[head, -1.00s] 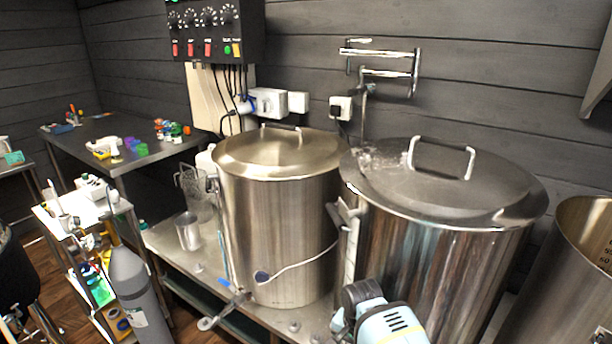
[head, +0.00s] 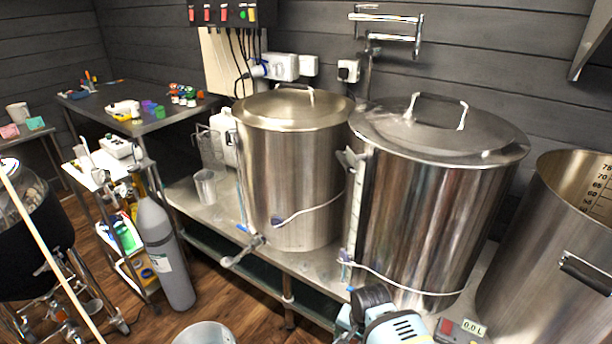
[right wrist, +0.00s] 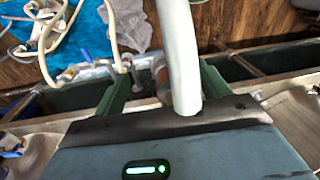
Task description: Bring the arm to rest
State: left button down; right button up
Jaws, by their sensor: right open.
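My right arm (head: 385,322), pale blue and dark, shows at the bottom of the head view, in front of the right lidded steel kettle (head: 425,205). Its fingertips cannot be made out there. In the right wrist view my right gripper (right wrist: 165,75) has its two green fingers spread apart. A thick pale curved tube (right wrist: 178,50) passes between them in the picture; its lower end meets the dark front edge of the gripper body. I cannot tell whether it touches the fingers. My left gripper is not in view.
The left lidded kettle (head: 292,185) and an open kettle (head: 560,235) flank the right one on the steel bench (head: 208,222). A grey gas cylinder (head: 160,245), a white cart (head: 100,180) and a bucket (head: 203,335) stand left. Pale hoses (right wrist: 50,40) lie below the wrist.

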jog(key=s+d+f+n+t+y, duration=0.15)
jog(key=s+f, duration=0.25)
jog(key=s, duration=0.5)
jog(key=s+d+f+n+t, duration=0.2)
jog(key=s+f, duration=0.2)
jog(key=s, duration=0.4)
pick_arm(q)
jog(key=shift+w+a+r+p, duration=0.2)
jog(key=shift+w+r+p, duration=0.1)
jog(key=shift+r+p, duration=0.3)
pick_arm(e)
jog(key=s+d+r+n+t, duration=0.2)
jog(key=s+r, duration=0.2)
jog(key=s, duration=0.4)
jog(key=s+d+r+n+t, duration=0.2)
jog(key=s+r, duration=0.2)
jog(key=s, duration=0.5)
jog(key=shift+r, duration=0.25)
jog(key=shift+s+d, duration=0.1)
